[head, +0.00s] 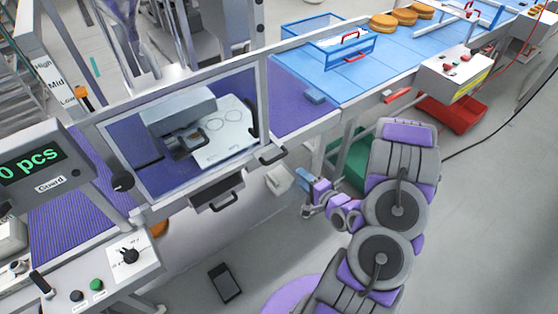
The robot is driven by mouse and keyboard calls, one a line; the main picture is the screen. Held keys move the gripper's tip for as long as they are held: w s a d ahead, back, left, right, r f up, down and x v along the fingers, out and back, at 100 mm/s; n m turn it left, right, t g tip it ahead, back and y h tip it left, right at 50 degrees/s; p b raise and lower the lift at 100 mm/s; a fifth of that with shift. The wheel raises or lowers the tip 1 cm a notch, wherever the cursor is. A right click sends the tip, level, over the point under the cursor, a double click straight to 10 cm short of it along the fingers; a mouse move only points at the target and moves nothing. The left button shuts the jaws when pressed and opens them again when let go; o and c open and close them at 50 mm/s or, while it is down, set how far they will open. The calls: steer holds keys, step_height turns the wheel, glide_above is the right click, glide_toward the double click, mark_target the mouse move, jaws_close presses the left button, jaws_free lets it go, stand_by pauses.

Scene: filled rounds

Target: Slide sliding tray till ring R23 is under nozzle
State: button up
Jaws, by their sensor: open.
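A white plate with thin ring outlines, apparently the sliding tray (236,143), lies behind the framed guard window at centre left. Its ring labels are too small to read, so I cannot tell which ring is R23. A grey box-shaped head (180,108) covers the tray's left part. The nozzle, apparently the dark piece (188,140) under this head, is partly hidden, and I cannot tell which ring it is over. My gripper (306,195) is open and empty, outside the frame, to the right of and below the tray, apart from it.
The guard frame (258,75) stands between my arm and the tray. A dark handle (271,157) sits at its lower right. A drawer-like box (218,190) hangs below. A control panel (110,265) is at lower left. A red bin (452,113) stands at right.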

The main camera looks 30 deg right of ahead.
mark_target(276, 158)
steer(key=x, duration=0.5)
steer(key=b+x, duration=0.1)
steer(key=x, duration=0.4)
steer(key=a+x, duration=0.1)
steer(key=x, duration=0.4)
steer(key=shift+b, duration=0.3)
steer(key=shift+w, duration=0.3)
steer(key=shift+d, duration=0.15)
steer(key=shift+d+f, duration=0.1)
steer(key=shift+d, duration=0.05)
steer(key=shift+c, duration=0.2)
steer(key=shift+c, duration=0.9)
jaws_close()
